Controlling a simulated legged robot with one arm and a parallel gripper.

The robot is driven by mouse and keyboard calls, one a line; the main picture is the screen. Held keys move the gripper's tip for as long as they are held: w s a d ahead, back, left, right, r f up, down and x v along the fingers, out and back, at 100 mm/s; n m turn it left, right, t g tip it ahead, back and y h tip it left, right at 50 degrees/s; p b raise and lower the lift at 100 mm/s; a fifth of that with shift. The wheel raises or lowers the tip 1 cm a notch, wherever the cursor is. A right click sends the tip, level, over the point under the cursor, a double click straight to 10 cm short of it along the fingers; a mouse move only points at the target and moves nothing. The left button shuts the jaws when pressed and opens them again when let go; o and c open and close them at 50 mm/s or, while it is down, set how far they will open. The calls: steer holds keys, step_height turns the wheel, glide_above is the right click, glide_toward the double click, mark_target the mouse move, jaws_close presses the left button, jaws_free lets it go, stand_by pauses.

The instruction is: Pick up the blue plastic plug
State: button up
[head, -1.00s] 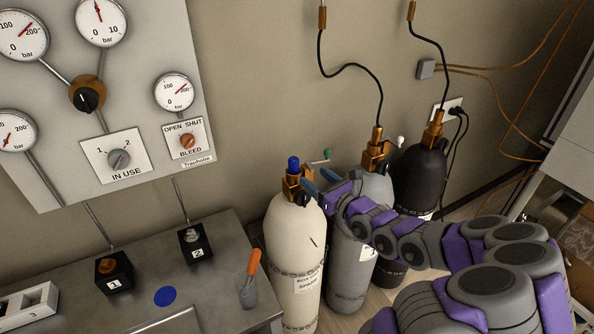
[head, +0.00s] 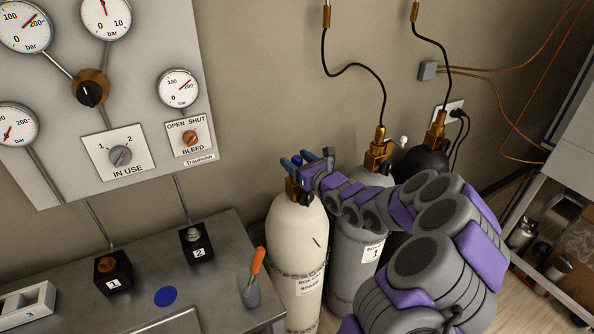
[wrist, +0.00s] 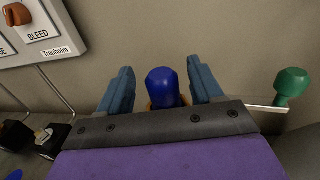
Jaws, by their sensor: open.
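The blue plastic plug (wrist: 161,87) stands on the brass valve of the cream cylinder (head: 296,235). In the head view the plug (head: 297,160) is mostly hidden behind my gripper. My gripper (head: 307,157) is open at the top of that cylinder. In the wrist view the plug sits between the two blue fingers of my gripper (wrist: 160,85), with a gap on each side. The fingers do not visibly touch it.
A grey cylinder (head: 352,265) and a black cylinder (head: 425,160) with hoses stand to the right. A green knob (wrist: 291,83) on a rod is right of my gripper. The gauge panel (head: 150,150) is on the wall at left, above a metal bench (head: 225,235).

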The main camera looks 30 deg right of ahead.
steer(key=shift+w+a+f, duration=0.1)
steer(key=shift+w+a, duration=0.15)
steer(key=shift+w, duration=1.05)
steer(key=shift+d, duration=0.3)
steer(key=shift+c, duration=0.9)
steer(key=shift+a, duration=0.25)
steer(key=c, duration=0.6)
steer(key=shift+c, duration=1.4)
steer(key=shift+d, duration=0.1)
